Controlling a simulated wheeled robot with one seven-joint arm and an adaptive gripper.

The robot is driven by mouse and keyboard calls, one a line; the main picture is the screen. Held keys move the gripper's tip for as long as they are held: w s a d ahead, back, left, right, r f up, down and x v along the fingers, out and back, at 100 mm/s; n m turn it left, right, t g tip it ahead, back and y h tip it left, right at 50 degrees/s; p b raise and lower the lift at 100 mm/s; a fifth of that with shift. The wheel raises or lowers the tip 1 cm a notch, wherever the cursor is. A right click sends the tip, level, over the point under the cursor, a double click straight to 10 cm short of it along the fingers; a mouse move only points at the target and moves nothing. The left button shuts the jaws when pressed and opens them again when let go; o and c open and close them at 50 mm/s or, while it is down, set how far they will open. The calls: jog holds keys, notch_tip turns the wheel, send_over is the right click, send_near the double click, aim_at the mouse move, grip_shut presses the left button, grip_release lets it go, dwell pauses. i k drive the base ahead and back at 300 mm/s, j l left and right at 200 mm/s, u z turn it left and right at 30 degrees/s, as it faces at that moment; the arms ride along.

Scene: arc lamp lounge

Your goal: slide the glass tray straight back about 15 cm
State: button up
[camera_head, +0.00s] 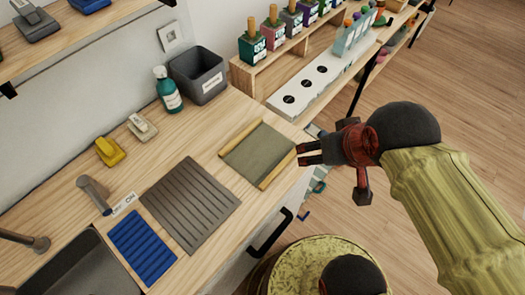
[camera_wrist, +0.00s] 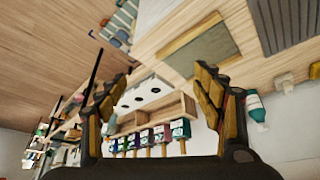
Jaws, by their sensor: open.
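The tray (camera_head: 258,153) is a flat grey-green panel with a light wooden bar along two opposite sides. It lies on the wooden counter near the front edge, and I cannot tell whether the panel is glass. The tray also shows at the top of the wrist view (camera_wrist: 203,50). My gripper (camera_head: 303,153) is open and empty, just right of the tray's right-hand bar in the head view. It looks apart from the tray, but its height above the counter is unclear. In the wrist view my gripper's two fingers (camera_wrist: 160,83) are spread wide with nothing between them.
A grey ribbed mat (camera_head: 190,203) lies left of the tray. A dark grey bin (camera_head: 200,77) and a green bottle (camera_head: 168,92) stand behind it by the wall. A wooden shelf unit with several bottles (camera_head: 252,45) stands beyond. Bare counter lies behind the tray.

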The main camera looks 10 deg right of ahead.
aim_at(260, 153)
jog(key=k+l+u, duration=0.15)
jog(key=u, duration=0.2)
jog(key=k+l+u, duration=0.15)
jog(key=l+u, duration=0.25)
